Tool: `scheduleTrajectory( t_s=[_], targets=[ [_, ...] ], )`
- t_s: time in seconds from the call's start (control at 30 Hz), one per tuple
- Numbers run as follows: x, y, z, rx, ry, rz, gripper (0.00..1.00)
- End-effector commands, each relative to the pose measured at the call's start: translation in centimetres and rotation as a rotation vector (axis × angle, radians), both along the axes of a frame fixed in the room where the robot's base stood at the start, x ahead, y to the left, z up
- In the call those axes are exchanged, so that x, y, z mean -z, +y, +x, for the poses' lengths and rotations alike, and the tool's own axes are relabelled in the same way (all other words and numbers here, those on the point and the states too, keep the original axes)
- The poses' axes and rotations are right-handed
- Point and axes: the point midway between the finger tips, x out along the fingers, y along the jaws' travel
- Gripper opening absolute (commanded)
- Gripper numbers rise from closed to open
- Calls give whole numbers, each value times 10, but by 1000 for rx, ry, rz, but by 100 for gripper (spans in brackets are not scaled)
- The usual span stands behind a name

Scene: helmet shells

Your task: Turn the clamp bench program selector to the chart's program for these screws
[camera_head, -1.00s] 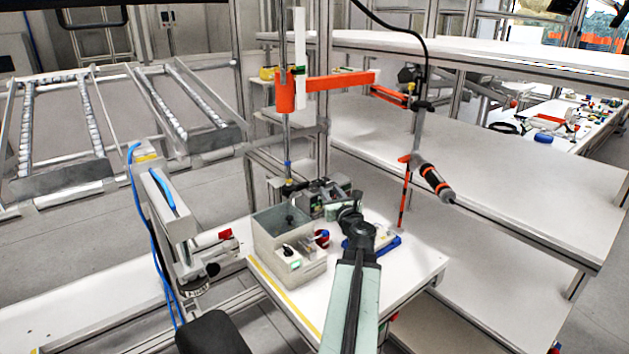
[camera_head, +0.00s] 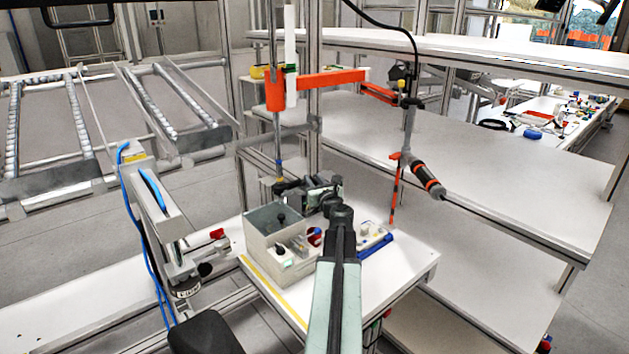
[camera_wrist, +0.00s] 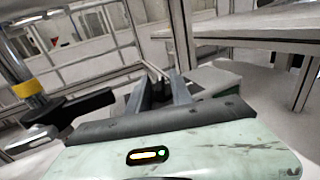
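A grey open box (camera_head: 270,228) stands on a small white bench (camera_head: 405,262). A small panel with a dark knob (camera_head: 281,250) is on its near side; I cannot tell if this is the program selector. A white device with a blue base (camera_head: 374,238) and a pale knob sits to the right. My gripper (camera_head: 340,212) is above the bench, between box and device, seen from behind. In the wrist view, its two grey fingers (camera_wrist: 160,90) stand apart with nothing visible between them. No chart or screws can be made out.
A screwdriver (camera_head: 428,180) hangs from an orange arm (camera_head: 325,79) at the right. A clamp-like fixture (camera_head: 178,250) with a blue hose stands at the left. Grey shelves (camera_head: 500,190) lie behind the bench. The bench's front right is clear.

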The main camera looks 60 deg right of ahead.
Motion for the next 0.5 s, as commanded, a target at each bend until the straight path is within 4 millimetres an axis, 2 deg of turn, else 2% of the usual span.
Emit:
scheduleTrajectory(
  t_s=[0.2,0.5],
  targets=[
    [0,0,-1,106,0,0,0],
    [0,-1,-1,123,0,0,0]
  ],
)
